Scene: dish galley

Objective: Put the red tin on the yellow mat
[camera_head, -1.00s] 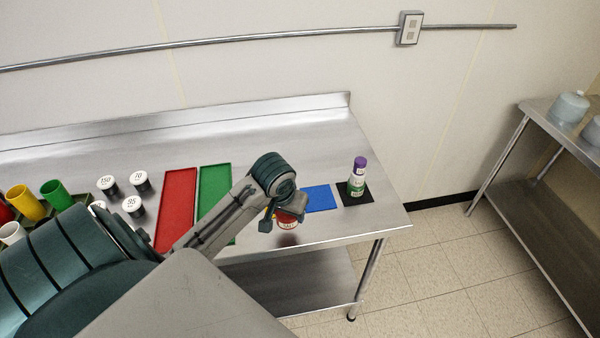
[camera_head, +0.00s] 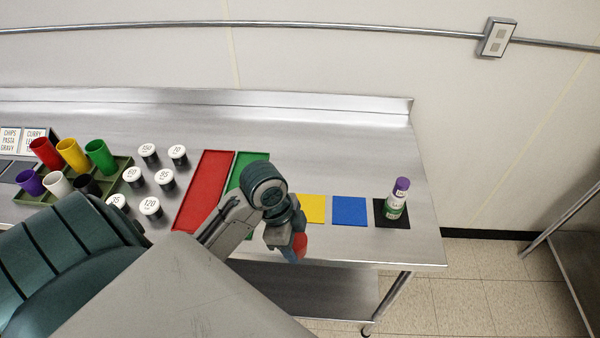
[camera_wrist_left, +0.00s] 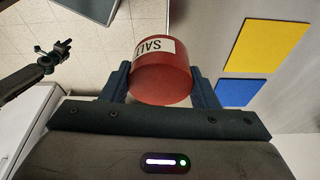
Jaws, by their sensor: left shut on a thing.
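My left gripper (camera_head: 292,250) is shut on the red tin (camera_head: 300,245), just in front of the mats in the head view. In the left wrist view the red tin (camera_wrist_left: 160,80), with a white "SALT" label, sits between both fingers. The yellow mat (camera_head: 313,209) is bare where it shows, up and right of the gripper; the arm is close to its left edge. The yellow mat also shows in the left wrist view (camera_wrist_left: 262,46), apart from the tin. My right gripper (camera_wrist_left: 58,52) shows small at the upper left of the wrist view; its jaw state is unclear.
A blue mat (camera_head: 349,212) lies right of the yellow one. A black mat (camera_head: 380,221) beyond it bears a green-and-white container (camera_head: 395,209) with a purple top. Red tray (camera_head: 203,190) and green tray (camera_head: 236,170) lie left, then several white-lidded jars and coloured cups.

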